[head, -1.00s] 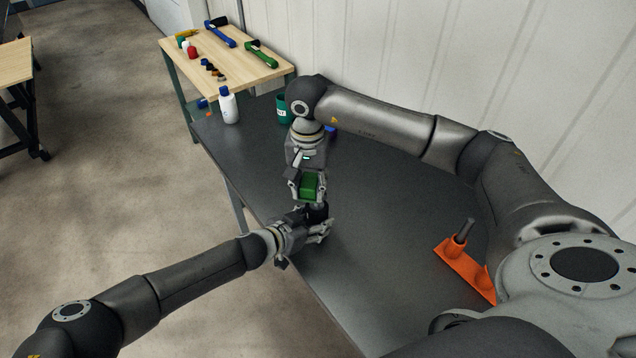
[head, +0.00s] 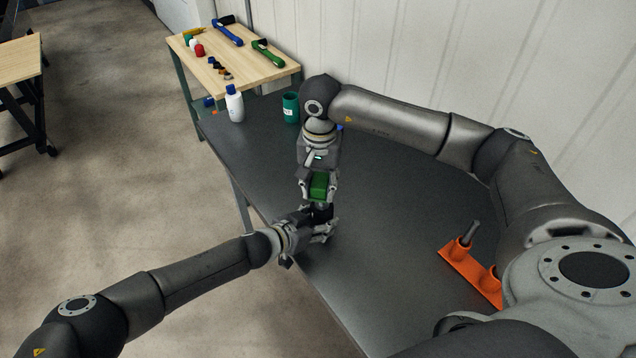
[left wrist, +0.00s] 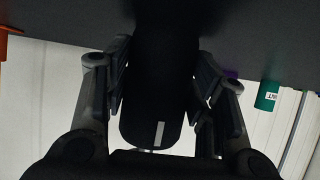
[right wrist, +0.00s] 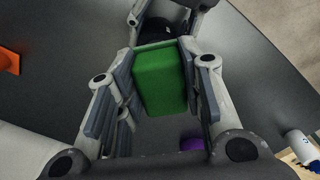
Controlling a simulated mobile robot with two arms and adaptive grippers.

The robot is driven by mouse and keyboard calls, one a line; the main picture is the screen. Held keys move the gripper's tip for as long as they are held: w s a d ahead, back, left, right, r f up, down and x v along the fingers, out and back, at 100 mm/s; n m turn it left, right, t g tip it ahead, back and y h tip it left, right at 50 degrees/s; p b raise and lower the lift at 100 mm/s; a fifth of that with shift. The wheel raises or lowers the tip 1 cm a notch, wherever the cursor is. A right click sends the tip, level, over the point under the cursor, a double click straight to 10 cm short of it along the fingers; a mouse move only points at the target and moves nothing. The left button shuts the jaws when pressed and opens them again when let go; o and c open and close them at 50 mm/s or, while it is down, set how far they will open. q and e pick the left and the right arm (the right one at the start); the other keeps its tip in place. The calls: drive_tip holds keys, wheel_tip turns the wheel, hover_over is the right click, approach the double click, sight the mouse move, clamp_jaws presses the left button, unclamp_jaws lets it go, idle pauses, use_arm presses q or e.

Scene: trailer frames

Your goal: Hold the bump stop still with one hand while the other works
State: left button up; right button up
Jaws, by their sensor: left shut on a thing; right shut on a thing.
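The bump stop (head: 321,213) is a black, rounded piece above the dark table, mostly covered by the grippers in the head view. My left gripper (head: 324,230) is shut on it from the side. In the left wrist view the black bump stop (left wrist: 158,85) stands between the two fingers, with a pale mark near its end. My right gripper (head: 319,188) is above, pointing down, shut on a green block (right wrist: 161,80). In the right wrist view the black bump stop (right wrist: 166,27) shows partly just beyond the block. Whether block and bump stop touch is unclear.
An orange holder (head: 463,262) with a grey peg stands at right on the table (head: 390,215). A white bottle (head: 234,104) and green can (head: 290,107) stand at the far end. A purple object (right wrist: 192,144) is partly hidden. A wooden side table (head: 225,67) holds tools.

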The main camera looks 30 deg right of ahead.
use_arm(q)
drive_tip(key=shift+f, duration=0.1)
use_arm(e)
drive_tip(key=shift+s+d, duration=0.7)
drive_tip(key=shift+d, duration=0.2)
drive_tip(key=shift+w+a, duration=0.4)
drive_tip(key=shift+a, duration=0.45)
drive_tip(key=shift+w+a, duration=0.4)
drive_tip(key=shift+a, duration=0.4)
drive_tip(key=shift+r, duration=4.05)
use_arm(q)
drive_tip(key=o, duration=0.9)
use_arm(e)
drive_tip(key=shift+d, duration=0.1)
use_arm(q)
drive_tip(key=shift+v, duration=6)
